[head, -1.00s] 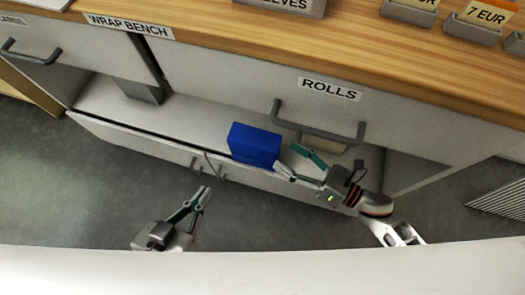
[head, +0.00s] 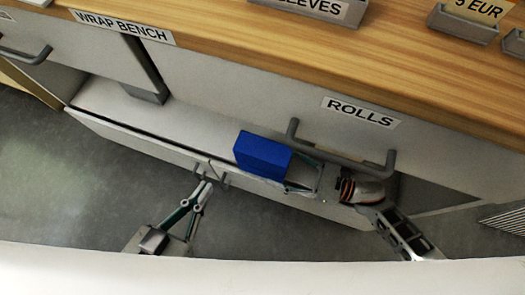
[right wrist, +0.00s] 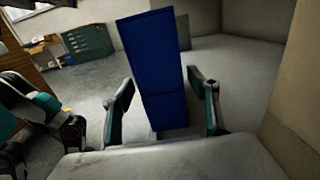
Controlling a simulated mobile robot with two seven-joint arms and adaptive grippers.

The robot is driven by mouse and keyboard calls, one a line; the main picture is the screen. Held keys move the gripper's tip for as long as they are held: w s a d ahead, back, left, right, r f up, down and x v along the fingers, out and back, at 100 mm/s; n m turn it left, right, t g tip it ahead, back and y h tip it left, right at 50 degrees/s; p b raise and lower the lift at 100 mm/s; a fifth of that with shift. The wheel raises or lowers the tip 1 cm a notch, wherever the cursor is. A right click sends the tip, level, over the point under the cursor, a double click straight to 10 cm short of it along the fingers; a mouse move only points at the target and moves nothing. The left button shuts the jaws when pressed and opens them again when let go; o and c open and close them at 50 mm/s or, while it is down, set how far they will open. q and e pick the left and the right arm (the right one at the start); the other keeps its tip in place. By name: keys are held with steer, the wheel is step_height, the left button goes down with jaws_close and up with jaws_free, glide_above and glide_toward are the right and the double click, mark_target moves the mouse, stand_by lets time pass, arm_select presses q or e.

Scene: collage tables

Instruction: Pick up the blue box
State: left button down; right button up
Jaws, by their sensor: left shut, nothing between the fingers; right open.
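The blue box (head: 262,155) sits on the pale shelf under the bench top, below and left of the ROLLS label. My right gripper (head: 297,170) is at the box's right end, coming in from the right, and is open. In the right wrist view the box (right wrist: 158,65) stands between the two spread fingers (right wrist: 161,88), one on each side. Whether either finger touches it I cannot tell. My left gripper (head: 206,187) is shut and empty, low in front of the shelf and left of the box.
A grey handle (head: 340,155) hangs just above my right gripper. The wooden bench top (head: 330,55) overhangs the shelf (head: 190,125). The shelf left of the box is clear.

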mark_target(248, 168)
steer(key=x, duration=0.5)
steer(key=shift+w+a, duration=0.1)
steer(key=shift+w, duration=0.05)
steer(key=c, duration=1.3)
